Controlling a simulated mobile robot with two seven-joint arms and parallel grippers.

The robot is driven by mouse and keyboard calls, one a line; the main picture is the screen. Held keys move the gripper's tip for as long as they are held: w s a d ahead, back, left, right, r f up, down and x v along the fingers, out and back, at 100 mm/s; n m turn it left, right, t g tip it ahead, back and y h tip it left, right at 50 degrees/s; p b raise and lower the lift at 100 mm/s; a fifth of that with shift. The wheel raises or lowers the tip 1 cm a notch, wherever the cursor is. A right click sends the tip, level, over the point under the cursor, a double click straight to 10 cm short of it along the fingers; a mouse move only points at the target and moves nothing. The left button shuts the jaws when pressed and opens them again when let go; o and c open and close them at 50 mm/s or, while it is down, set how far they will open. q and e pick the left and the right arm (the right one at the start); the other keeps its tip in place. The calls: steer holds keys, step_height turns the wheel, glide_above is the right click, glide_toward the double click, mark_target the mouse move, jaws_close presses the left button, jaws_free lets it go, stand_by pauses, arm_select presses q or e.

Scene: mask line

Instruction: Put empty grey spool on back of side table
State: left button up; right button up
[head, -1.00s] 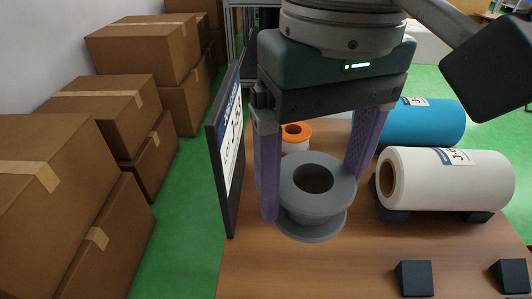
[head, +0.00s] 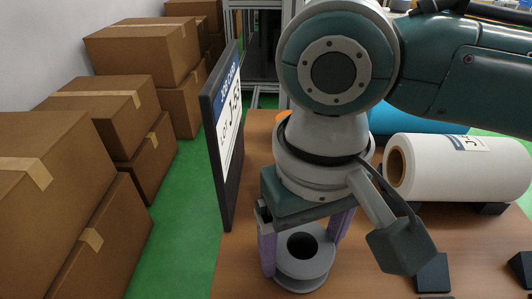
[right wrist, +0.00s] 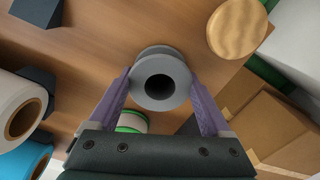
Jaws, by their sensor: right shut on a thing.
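The empty grey spool (head: 303,270) stands upright between the purple fingers of my right gripper (head: 303,250), low over the near left part of the wooden table (head: 245,270). I take this table to be the side table. In the right wrist view the spool (right wrist: 160,80) shows its dark hole, with the fingers of my right gripper (right wrist: 158,105) on either side. My right gripper is shut on the spool. I cannot tell whether the spool touches the table. My right arm hides much of the table's back. My left gripper is not in view.
A dark-framed sign (head: 228,150) stands along the table's left edge. A white roll (head: 460,168) and a blue roll (head: 400,120) lie at right. An orange spool (head: 283,118) is mostly hidden. A white-and-green spool (right wrist: 133,121) shows below. Boxes (head: 45,200) line the left.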

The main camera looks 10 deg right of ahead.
steer(key=o, duration=1.2)
steer(key=shift+f, duration=0.1)
steer(key=shift+c, duration=0.2)
step_height(320, 180, up, 12)
steer(key=p, duration=0.4)
steer(key=s+a+f+n+t+y, duration=0.2)
steer(key=s+a+f+y, duration=0.1)
steer(key=s+a+y, duration=0.15)
steer(key=shift+m+t+h, duration=0.6)
steer(key=shift+t+h, duration=0.1)
steer(key=shift+h, duration=0.15)
steer(key=s+d+f, duration=0.1)
steer(key=d, duration=0.1)
steer(key=s+d+f, duration=0.1)
steer(key=d, duration=0.1)
steer(key=s+d+f, duration=0.1)
steer(key=d, duration=0.1)
steer(key=shift+s+d, duration=0.25)
steer(key=shift+d, duration=0.1)
steer(key=s+d+h, duration=0.1)
steer(key=d, duration=0.1)
steer(key=s+d, duration=0.1)
steer(key=d, duration=0.2)
steer(key=s+d+f+h, duration=0.1)
steer(key=s+d, duration=0.1)
steer(key=shift+d+h, duration=0.15)
steer(key=shift+h, duration=0.15)
